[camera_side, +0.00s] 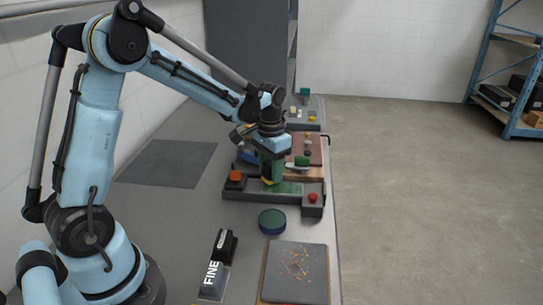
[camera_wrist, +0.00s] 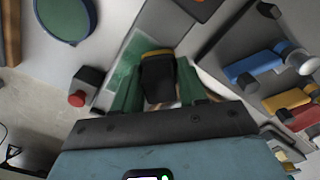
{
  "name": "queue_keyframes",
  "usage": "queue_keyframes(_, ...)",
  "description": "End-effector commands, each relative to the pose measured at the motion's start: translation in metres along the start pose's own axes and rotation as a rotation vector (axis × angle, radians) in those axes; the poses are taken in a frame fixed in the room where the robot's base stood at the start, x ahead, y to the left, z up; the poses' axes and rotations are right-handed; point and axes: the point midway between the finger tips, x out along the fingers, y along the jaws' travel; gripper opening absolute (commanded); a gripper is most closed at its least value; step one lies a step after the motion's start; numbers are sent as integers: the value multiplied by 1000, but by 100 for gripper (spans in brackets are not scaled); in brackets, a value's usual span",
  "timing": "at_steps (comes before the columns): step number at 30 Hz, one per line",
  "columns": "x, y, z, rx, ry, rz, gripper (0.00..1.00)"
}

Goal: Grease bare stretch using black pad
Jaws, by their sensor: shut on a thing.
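My gripper (camera_side: 270,178) has green fingers and is shut on the black pad (camera_wrist: 158,78), which has a yellow edge. In the side view the fingers reach down over the dark fixture, and the pad is mostly hidden there. In the wrist view the pad is between the fingertips (camera_wrist: 158,95), over a flat strip. A green area (camera_wrist: 124,76) of the strip shows left of the pad, and a pale bare-looking stretch (camera_wrist: 211,82) shows to its right. The green area also shows in the side view (camera_side: 291,188). I cannot tell whether the pad touches the strip.
An orange-red button (camera_side: 235,175) and a red button (camera_side: 313,198) flank the strip. A round green-topped tin (camera_side: 272,221), a block marked FINE (camera_side: 213,268) and a slate with crumbs (camera_side: 296,272) stand in front. Coloured blocks (camera_wrist: 256,64) crowd the wrist view's right.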

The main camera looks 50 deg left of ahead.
Motion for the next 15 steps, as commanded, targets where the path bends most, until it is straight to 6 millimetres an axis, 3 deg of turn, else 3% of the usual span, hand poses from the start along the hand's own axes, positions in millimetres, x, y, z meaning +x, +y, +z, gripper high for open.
queue_keyframes(1, -15, 1, 1, 0, 0, 0, 13)
queue_keyframes(15, -55, 1, 1, 0, 0, 0, 13)
